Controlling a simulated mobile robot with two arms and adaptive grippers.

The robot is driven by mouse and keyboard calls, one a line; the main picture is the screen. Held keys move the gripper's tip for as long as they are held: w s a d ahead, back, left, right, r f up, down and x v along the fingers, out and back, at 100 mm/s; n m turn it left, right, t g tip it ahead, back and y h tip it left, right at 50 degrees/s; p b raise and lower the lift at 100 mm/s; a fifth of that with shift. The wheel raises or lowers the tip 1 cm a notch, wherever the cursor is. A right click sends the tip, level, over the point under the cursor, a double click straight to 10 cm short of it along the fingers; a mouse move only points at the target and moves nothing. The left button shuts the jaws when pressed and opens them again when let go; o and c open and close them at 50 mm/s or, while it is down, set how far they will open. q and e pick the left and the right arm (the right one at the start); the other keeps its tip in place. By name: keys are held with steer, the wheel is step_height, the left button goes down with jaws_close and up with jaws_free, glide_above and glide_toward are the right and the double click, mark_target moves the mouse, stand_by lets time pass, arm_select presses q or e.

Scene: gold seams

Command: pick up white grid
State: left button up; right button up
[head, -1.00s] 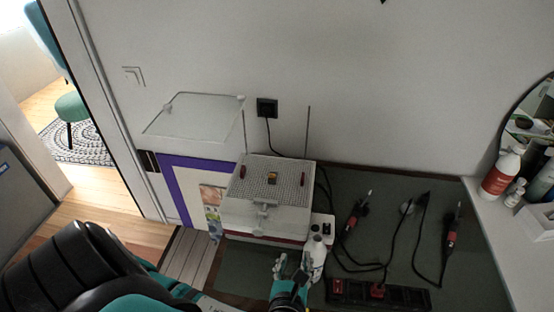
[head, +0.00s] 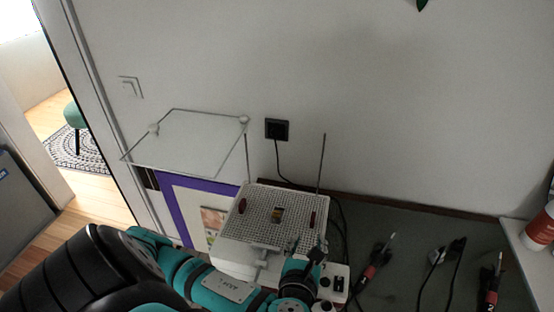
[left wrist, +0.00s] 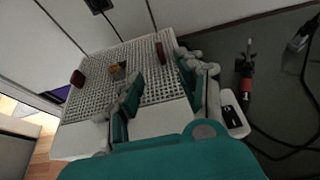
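The white grid (head: 262,214) is a flat plate full of small holes on top of a white box (head: 236,262). Two dark red pieces and a small yellow-and-dark block (head: 277,215) sit on it. The grid also fills the upper middle of the left wrist view (left wrist: 97,93). My left gripper (head: 303,246) is at the grid's front right edge. In the left wrist view its two fingers (left wrist: 163,75) are apart over the grid's near part, with nothing between them; I cannot tell whether they touch it. My right gripper is not in view.
Red-handled tools (head: 370,270) with black cables lie on the dark table at the right.

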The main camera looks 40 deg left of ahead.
arm_select(q)
steer(key=b, duration=0.5)
glide_toward(313, 218)
steer(key=x, duration=0.4)
steer(key=shift+s+d+f, duration=0.1)
steer(key=shift+s+f, duration=0.05)
steer(key=shift+f, duration=0.05)
steer(key=shift+w+a, duration=0.2)
steer(key=shift+w, duration=0.15)
steer(key=b+x, duration=0.4)
steer(key=b, duration=0.1)
steer(key=shift+w+a+f, duration=0.15)
steer(key=shift+w+f, duration=0.05)
steer(key=shift+f, duration=0.05)
steer(key=shift+w+a, duration=0.1)
steer(key=shift+w, duration=0.15)
steer(key=shift+r, duration=0.15)
jaws_close()
